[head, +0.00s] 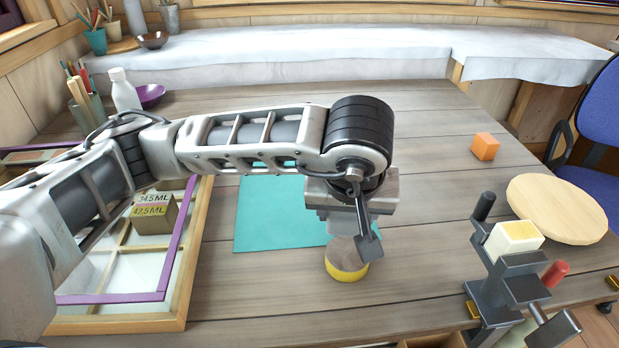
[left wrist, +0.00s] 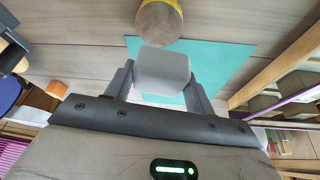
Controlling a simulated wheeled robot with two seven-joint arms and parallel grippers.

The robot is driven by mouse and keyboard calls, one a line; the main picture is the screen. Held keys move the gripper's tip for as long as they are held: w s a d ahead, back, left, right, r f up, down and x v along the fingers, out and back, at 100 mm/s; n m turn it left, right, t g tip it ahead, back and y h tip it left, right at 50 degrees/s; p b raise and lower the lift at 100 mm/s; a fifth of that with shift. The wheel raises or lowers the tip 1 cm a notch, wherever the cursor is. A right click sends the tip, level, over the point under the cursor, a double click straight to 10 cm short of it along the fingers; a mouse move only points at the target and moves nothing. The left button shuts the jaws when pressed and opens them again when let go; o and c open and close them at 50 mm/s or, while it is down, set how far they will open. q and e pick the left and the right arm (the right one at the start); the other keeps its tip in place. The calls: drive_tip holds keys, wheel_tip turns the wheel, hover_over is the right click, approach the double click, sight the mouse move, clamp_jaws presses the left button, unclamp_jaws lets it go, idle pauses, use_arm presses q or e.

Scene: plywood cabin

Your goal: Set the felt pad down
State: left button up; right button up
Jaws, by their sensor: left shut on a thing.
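My left gripper (left wrist: 158,88) is shut on a pale grey, round-cornered block (left wrist: 162,70), which I take to be the felt pad. In the head view my left gripper (head: 347,212) points down, and its own body mostly hides the pad. The pad is held above the table near the right edge of a flat teal sheet (head: 268,222). The sheet also shows behind the pad in the left wrist view (left wrist: 222,62). My right gripper is not in view.
A round yellow piece with a brown-grey top (head: 346,262) stands just in front of the gripper. A divided wooden tray (head: 180,300) lies left. A dark clamp (head: 505,285) holding a pale block, a round board (head: 557,208) and an orange cube (head: 485,146) are right.

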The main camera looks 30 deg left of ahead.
use_arm(q)
drive_tip(key=w+a+f+n, duration=0.1)
drive_tip(key=a+f, duration=0.1)
drive_tip(key=a, duration=0.3)
drive_tip(key=w+a+f+p, duration=0.1)
drive_tip(key=w+a+f, duration=0.1)
drive_tip(key=a, duration=0.4)
drive_tip(key=w+a+f+n+y, duration=0.1)
drive_tip(key=a+f, duration=0.1)
drive_tip(key=a, duration=0.3)
drive_tip(key=shift+w+a+f+n+p, duration=0.2)
drive_tip(key=shift+w+f+n+p, duration=0.1)
drive_tip(key=shift+f+p, duration=0.1)
drive_tip(key=shift+a+f, duration=0.15)
drive_tip(key=shift+f, duration=0.05)
drive_tip(key=f, duration=0.3)
drive_tip(key=shift+w+a+g+p, duration=0.15)
drive_tip(key=shift+a+g+p, duration=0.15)
drive_tip(key=shift+p, duration=0.05)
drive_tip(key=shift+f, duration=0.45)
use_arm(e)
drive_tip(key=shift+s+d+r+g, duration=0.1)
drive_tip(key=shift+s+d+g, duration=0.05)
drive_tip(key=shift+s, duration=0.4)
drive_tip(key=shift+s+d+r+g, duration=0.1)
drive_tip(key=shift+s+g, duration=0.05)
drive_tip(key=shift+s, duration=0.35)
